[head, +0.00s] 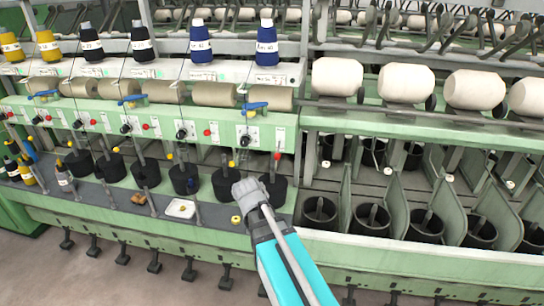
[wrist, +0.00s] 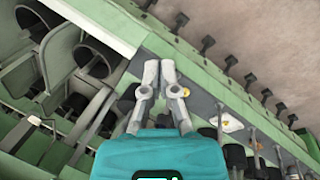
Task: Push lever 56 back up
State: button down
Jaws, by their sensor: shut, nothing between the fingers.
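My gripper (head: 247,188) is shut and empty in the head view, in front of the black pots at the end of the bobbin section. Its two grey fingers also show in the wrist view (wrist: 160,72), tips together, above the frame's front rail. Several black foot-like levers (head: 188,270) stick out along the bottom front edge and also show in the wrist view (wrist: 208,43). No number 56 is legible, so I cannot tell which lever it is.
Blue bobbins (head: 267,42) stand on the top shelf. Black pots (head: 272,190) and a small white tray (head: 181,208) are on the grey ledge. Large white rolls (head: 404,83) and open dark cans (head: 320,212) fill the right section. The floor (head: 90,280) in front is clear.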

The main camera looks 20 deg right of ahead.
jog(key=w+d+r+n+h, duration=0.1)
jog(key=w+d+r+h, duration=0.15)
jog(key=w, duration=0.35)
jog(key=w+d+r+n+h, duration=0.1)
jog(key=w+r+h, duration=0.2)
jog(key=w+h, duration=0.15)
jog(key=n+t+h, duration=0.1)
jog(key=t+h, duration=0.1)
jog(key=h, duration=0.4)
send_near(278, 150)
jog(key=shift+w+a+f+b, duration=0.2)
jog(key=shift+a+f, duration=0.3)
jog(key=shift+a, duration=0.05)
jog(key=shift+w+a+f+b, duration=0.15)
jog(key=shift+a+f, duration=0.3)
jog(key=shift+a, duration=0.1)
jog(key=shift+d, duration=0.2)
jog(key=b+x, duration=0.1)
jog(key=x, duration=0.8)
jog(key=shift+d+f+b, duration=0.2)
jog(key=shift+d+b, duration=0.1)
jog(key=shift+b, duration=0.1)
jog(key=shift+d, duration=0.1)
jog(key=shift+d+r, duration=0.1)
jog(key=shift+d, duration=0.05)
jog(key=shift+y+p, duration=0.3)
jog(key=shift+p, duration=0.05)
